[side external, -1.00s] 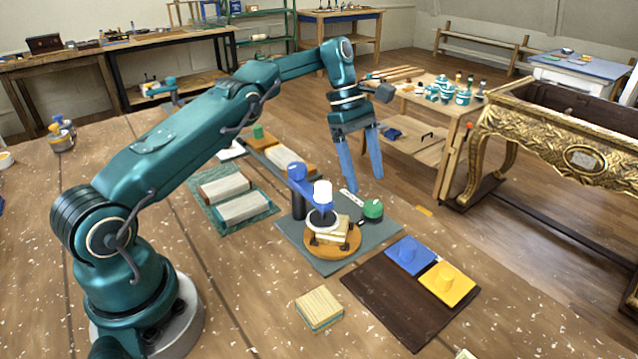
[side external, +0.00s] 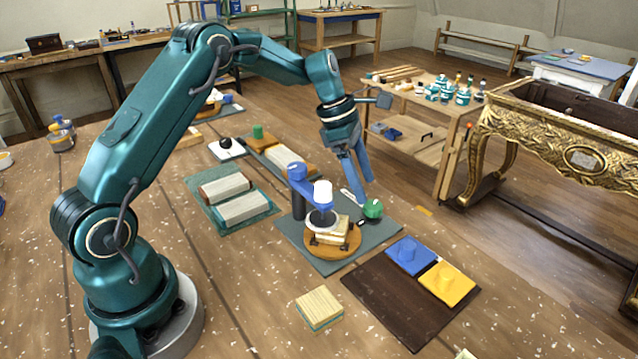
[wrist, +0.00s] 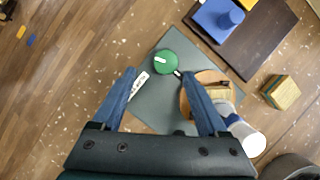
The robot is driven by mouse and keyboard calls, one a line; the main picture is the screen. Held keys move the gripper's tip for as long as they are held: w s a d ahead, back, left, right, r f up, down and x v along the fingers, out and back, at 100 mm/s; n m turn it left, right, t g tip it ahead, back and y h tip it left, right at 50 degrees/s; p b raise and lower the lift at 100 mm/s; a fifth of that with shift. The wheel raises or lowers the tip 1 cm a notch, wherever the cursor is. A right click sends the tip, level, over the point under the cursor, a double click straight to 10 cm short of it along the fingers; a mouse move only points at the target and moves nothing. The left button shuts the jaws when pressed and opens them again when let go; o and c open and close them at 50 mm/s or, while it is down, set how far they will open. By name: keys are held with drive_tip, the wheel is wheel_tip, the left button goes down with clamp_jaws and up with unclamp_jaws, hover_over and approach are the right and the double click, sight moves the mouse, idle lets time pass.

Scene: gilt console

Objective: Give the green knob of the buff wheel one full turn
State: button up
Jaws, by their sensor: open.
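The green knob (side external: 373,208) is a round dial on the right part of the grey plate (side external: 322,262). In the wrist view the green knob (wrist: 166,62) has a pale mark on it and lies ahead of the fingers, roughly between their lines. The buff wheel assembly has a blue post and arm with a white cap (side external: 323,192) over a round orange-brown base (side external: 333,240) carrying a pale block. My gripper (side external: 362,201) is open and empty. Its blue fingers (wrist: 160,72) are spread. In the side view their tips are close to the knob; I cannot tell whether they touch it.
A white label strip (wrist: 139,86) lies on the plate beside the knob. A small wooden block (side external: 319,308) and block trays (side external: 232,202) lie around.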

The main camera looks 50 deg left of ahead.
sight(371, 204)
drive_tip(key=shift+s+d+r, duration=0.2)
drive_tip(key=shift+s+r, duration=0.3)
drive_tip(key=shift+r, duration=0.05)
drive_tip(key=shift+x, duration=2.4)
drive_tip(key=shift+w, duration=0.1)
clamp_jaws()
